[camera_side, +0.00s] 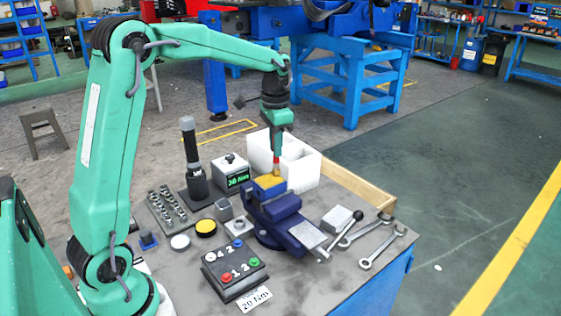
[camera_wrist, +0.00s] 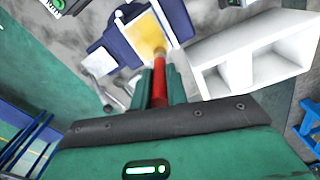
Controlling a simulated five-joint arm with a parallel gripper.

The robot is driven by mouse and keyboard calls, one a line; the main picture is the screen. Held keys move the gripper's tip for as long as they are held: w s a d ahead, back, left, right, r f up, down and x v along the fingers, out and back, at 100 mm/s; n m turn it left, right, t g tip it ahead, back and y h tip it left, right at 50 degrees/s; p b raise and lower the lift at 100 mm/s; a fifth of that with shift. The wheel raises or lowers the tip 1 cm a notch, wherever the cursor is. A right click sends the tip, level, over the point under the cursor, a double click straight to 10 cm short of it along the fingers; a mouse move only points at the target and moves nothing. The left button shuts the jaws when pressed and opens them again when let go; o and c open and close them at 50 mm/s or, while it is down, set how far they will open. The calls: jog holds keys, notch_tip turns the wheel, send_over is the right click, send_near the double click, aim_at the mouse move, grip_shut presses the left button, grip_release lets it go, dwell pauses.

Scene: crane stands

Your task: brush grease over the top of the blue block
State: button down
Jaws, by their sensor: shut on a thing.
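The blue block (camera_side: 263,192) sits in the dark blue vise (camera_side: 285,222) in the side view. A yellow layer of grease (camera_side: 266,182) lies on its top, and shows in the wrist view as a yellow patch (camera_wrist: 148,36). My gripper (camera_side: 277,151) is above the block, pointing down, shut on a brush with a red handle (camera_wrist: 159,88). In the side view the brush (camera_side: 276,160) hangs with its bristles at the block's top; whether they touch is hard to tell. The wrist view shows my gripper (camera_wrist: 159,82) around the handle.
A white divided bin (camera_side: 306,172) stands close behind the block. A round tin with yellow contents (camera_side: 206,227), a button box (camera_side: 235,270), a torque display (camera_side: 231,173) and a socket tray (camera_side: 170,207) lie to the left. Wrenches (camera_side: 380,250) and a metal block (camera_side: 337,218) lie right.

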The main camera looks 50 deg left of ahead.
jog(key=shift+w, duration=0.35)
jog(key=shift+s, duration=3.6)
notch_tip(320, 180, up, 8)
